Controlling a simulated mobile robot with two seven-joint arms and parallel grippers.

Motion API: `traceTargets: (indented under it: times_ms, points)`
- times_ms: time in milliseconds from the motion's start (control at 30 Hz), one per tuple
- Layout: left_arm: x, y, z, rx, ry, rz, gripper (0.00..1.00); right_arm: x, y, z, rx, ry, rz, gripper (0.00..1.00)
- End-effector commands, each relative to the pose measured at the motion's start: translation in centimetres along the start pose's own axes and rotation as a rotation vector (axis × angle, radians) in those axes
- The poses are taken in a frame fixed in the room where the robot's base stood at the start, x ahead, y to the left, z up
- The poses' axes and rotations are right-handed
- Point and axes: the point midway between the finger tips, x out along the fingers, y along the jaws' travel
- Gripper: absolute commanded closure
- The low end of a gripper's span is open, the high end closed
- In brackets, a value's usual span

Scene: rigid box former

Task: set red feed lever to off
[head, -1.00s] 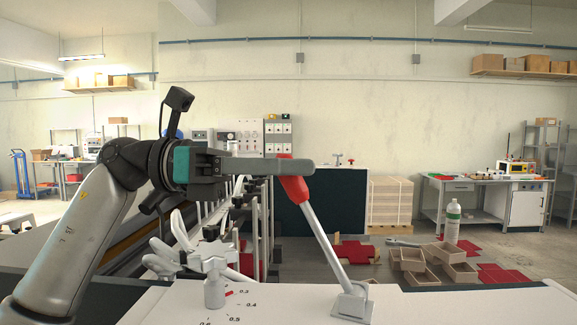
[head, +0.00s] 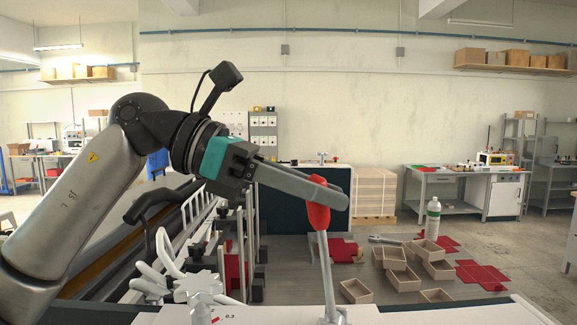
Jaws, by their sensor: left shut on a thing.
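The feed lever stands on the white machine top (head: 375,316) near the bottom centre. It has a red grip (head: 318,214) at the top and a grey shaft (head: 326,270), and it leans slightly to the left. My left gripper (head: 330,197) comes in from the left and is shut on the red grip at its fingertips. The lever's base is partly cut off by the lower picture edge. My right gripper is not in view.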

Motion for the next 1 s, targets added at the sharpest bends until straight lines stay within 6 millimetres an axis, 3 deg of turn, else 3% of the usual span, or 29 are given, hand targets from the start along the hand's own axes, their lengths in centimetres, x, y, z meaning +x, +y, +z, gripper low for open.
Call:
traceTargets:
  times_ms: [33,300,700,1000]
  points:
    - [0.5,-0.4,1.1,0.020,0.048,0.008,1.00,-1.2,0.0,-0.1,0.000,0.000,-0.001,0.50]
    - [4.4,-1.7,2.1,0.090,0.288,0.045,1.00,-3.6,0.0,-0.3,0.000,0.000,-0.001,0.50]
    - [9.2,-2.9,1.9,0.165,0.561,0.090,1.00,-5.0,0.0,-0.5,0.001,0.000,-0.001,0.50]
    - [10.7,-3.3,1.5,0.189,0.653,0.105,1.00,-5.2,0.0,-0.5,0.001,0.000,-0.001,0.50]
